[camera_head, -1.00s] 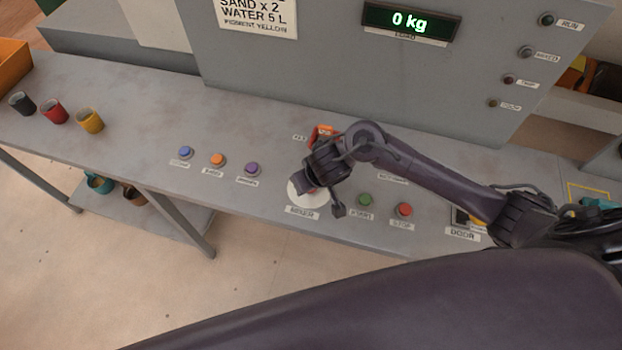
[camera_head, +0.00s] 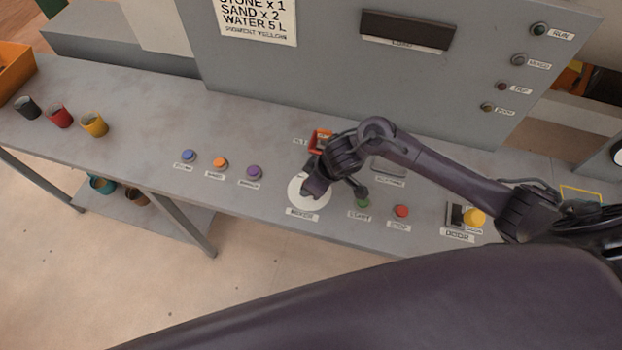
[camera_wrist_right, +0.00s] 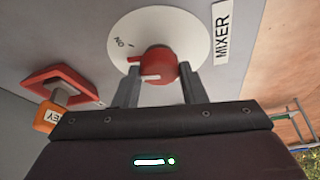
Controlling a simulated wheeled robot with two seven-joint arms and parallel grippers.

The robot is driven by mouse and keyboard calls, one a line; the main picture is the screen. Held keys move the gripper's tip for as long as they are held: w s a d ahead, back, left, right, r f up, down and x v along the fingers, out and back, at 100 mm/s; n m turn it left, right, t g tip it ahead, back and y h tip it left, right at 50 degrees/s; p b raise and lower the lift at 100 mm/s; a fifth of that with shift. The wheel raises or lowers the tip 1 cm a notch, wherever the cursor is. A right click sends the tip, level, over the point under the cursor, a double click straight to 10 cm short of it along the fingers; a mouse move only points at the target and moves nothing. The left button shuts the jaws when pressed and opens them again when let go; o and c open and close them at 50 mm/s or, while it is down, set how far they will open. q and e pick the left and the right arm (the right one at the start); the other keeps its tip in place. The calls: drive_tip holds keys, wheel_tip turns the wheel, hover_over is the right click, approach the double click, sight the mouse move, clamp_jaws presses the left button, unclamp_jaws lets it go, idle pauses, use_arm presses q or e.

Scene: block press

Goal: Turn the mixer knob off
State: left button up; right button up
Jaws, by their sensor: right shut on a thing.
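The mixer knob (camera_wrist_right: 160,64) is red and sits on a white round dial (camera_wrist_right: 196,24) labelled MIXER. An ON mark shows on the dial's left part in the right wrist view; no OFF mark is visible there. My right gripper (camera_wrist_right: 159,88) has one finger on each side of the knob and is shut on it. In the head view the right gripper (camera_head: 313,190) is over the white dial (camera_head: 297,194) and hides the knob. My left gripper is not in view.
Start (camera_head: 362,202) and stop (camera_head: 401,211) buttons are right of the dial. A red-framed key switch (camera_head: 312,142) is just behind. Blue, orange and purple buttons stand left. The load display (camera_head: 407,30) is dark. Several cups stand far left.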

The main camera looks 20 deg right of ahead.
drive_tip(key=n, duration=0.3)
drive_tip(key=shift+w+d+r+g+y, duration=0.1)
drive_tip(key=shift+w+g+y, duration=0.05)
drive_tip(key=shift+g+y, duration=0.2)
drive_tip(key=n+g, duration=0.1)
drive_tip(key=n, duration=0.1)
drive_tip(key=shift+n, duration=0.4)
drive_tip(key=n+g, duration=0.1)
drive_tip(key=n, duration=0.1)
drive_tip(key=shift+w+n+y+b, duration=0.15)
drive_tip(key=shift+n+y+b, duration=0.15)
drive_tip(key=shift+b, duration=0.1)
drive_tip(key=shift+n+g+b, duration=0.75)
drive_tip(key=shift+n+b, duration=0.15)
drive_tip(key=shift+n, duration=0.8)
drive_tip(key=o, duration=1)
